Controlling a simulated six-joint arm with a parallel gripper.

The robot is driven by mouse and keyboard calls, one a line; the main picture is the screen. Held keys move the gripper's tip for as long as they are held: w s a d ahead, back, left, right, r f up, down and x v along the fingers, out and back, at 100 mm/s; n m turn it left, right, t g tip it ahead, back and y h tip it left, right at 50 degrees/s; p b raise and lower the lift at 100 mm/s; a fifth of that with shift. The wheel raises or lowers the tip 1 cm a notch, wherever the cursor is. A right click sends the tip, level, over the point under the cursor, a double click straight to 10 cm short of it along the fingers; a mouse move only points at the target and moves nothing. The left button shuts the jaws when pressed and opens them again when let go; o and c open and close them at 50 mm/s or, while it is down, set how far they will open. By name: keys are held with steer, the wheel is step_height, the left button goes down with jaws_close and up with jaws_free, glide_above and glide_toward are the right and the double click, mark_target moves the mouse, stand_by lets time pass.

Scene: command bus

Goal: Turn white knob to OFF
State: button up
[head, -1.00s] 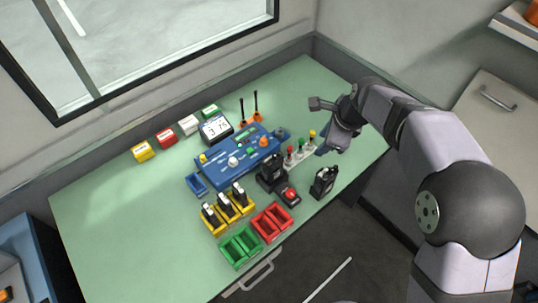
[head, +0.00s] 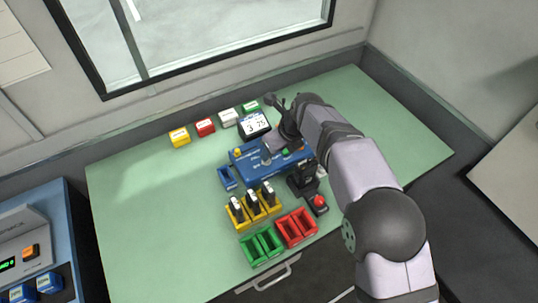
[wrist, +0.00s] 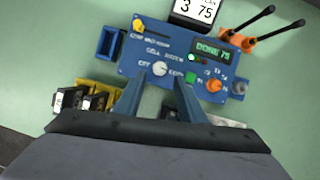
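The white knob (wrist: 159,69) sits on the blue control panel (wrist: 140,45), which also shows in the head view (head: 246,167). In the wrist view my gripper (wrist: 160,80) is open, with one finger on each side of the knob. The fingers look apart from the knob, but I cannot tell their height above it. In the head view my gripper and wrist are over the panel and hide much of it. The panel's green-lit display (wrist: 212,51) appears to read "DONE 75". The knob's pointer direction is too small to read.
An orange knob (wrist: 214,85), a yellow knob (wrist: 138,25) and a green button (wrist: 191,78) are on the panel. Two black-stemmed orange levers (wrist: 262,20) stand behind it. Yellow holders (head: 240,211) and red bins (head: 296,228) are in front.

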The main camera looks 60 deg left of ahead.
mark_target(269, 163)
steer(key=shift+p+x, duration=0.85)
steer(key=shift+x, duration=2.1)
steer(key=shift+f, duration=0.1)
jaws_close()
